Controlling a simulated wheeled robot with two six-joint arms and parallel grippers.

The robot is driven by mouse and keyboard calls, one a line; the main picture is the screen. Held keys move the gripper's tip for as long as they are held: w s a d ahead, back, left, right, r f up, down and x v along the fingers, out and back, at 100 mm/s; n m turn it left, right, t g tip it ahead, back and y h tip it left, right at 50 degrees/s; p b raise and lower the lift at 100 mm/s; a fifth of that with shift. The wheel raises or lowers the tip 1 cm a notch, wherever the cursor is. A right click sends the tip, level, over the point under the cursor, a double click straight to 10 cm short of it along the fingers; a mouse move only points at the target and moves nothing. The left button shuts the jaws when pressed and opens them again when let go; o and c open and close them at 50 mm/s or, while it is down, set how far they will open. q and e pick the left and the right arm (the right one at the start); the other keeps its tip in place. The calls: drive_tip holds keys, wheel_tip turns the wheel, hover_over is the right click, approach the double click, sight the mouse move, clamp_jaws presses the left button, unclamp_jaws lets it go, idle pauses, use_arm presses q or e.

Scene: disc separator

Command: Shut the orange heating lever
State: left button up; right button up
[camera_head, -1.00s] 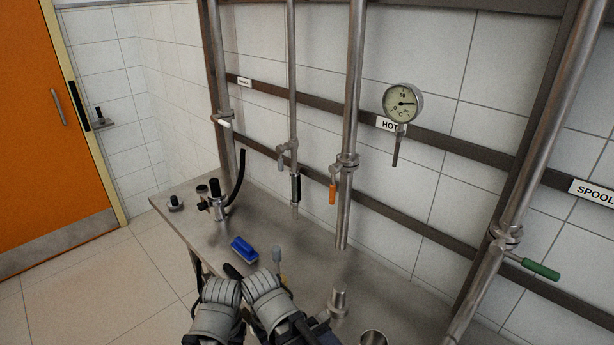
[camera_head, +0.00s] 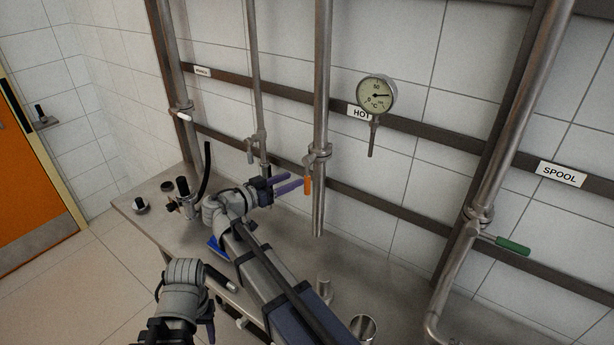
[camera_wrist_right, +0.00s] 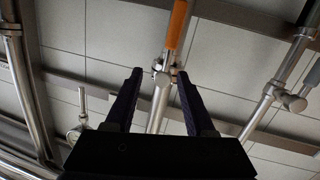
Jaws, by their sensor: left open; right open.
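The orange lever (camera_head: 308,185) hangs down beside the steel pipe under the thermometer's rail, on a valve (camera_head: 318,152). In the right wrist view the orange handle (camera_wrist_right: 176,28) lies beyond the fingertips, pointing up the picture from its valve. My right gripper (camera_head: 295,181) is open, its purple fingers just left of the lever in the head view; whether they touch it I cannot tell. The right wrist view shows the empty gap between the fingers (camera_wrist_right: 158,75). My left gripper (camera_head: 208,325) is low at the bottom, away from the lever, and partly hidden.
A thermometer (camera_head: 376,95) is right of the lever's pipe. A grey-handled valve (camera_head: 257,148) is to its left, and a green lever (camera_head: 512,246) is on the far right pipe. Small fittings and a blue brush (camera_head: 215,246) are on the steel table (camera_head: 400,295).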

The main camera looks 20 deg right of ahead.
wheel_tip(320, 180, up, 3)
drive_tip(key=w+m+h, duration=0.1)
drive_tip(key=w, duration=0.1)
drive_tip(key=b, duration=0.8)
approach(307, 194)
wheel_tip(307, 194, up, 4)
drive_tip(key=w+d, duration=0.1)
drive_tip(key=d, duration=0.2)
drive_tip(key=shift+w+x, duration=0.15)
drive_tip(key=shift+x, duration=1.75)
drive_tip(key=shift+w+x, duration=0.2)
drive_tip(key=shift+x, duration=1.7)
drive_tip(key=shift+a+r, duration=0.1)
drive_tip(key=shift+r, duration=0.1)
clamp_jaws()
